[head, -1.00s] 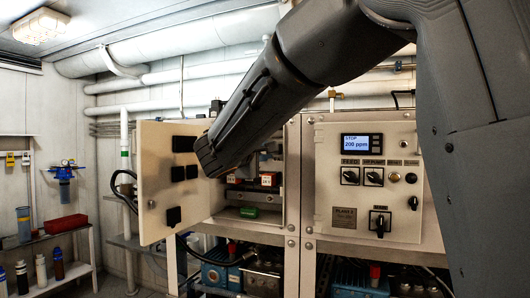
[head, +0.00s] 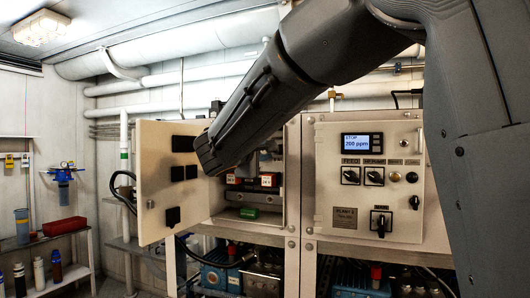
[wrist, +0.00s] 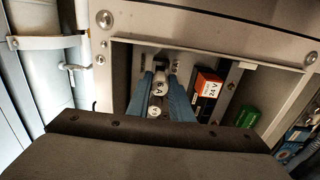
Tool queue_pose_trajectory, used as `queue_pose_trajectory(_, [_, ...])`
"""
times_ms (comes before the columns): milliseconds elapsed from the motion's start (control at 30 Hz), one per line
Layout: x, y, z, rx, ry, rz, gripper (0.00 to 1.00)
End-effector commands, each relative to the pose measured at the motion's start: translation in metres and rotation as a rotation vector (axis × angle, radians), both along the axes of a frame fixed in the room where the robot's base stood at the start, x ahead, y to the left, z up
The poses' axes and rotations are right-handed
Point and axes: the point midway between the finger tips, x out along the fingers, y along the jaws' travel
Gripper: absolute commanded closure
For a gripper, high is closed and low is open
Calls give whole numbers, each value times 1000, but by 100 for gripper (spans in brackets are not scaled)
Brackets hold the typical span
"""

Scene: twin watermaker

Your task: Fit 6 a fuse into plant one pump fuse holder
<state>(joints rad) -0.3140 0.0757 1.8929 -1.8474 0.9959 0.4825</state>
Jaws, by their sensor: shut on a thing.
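My gripper (wrist: 160,82) shows its two blue fingers inside the open cabinet in the wrist view. They are shut on a pale cylindrical fuse (wrist: 161,88) with a dark letter on its face. A second pale round end with a mark shows just below it between the fingers; I cannot tell whether it is part of the same fuse. Dark fittings lie beyond the fingertips, and the fuse holder is not clearly visible. In the head view my forearm reaches into the left cabinet (head: 229,213) and hides the gripper and fuse.
An orange-and-black block marked 24 V (wrist: 208,84) sits close right of the fingers. A green terminal block (wrist: 246,116) is farther right. The cabinet door (head: 150,190) stands open at left. A closed control panel (head: 340,215) is at right.

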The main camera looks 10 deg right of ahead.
Motion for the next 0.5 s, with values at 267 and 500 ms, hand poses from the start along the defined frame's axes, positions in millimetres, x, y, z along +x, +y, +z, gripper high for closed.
queue_pose_trajectory(267, [3, -2, 0, 0, 0, -1, 100])
queue_pose_trajectory(500, [7, -5, -1, 0, 0, -1, 100])
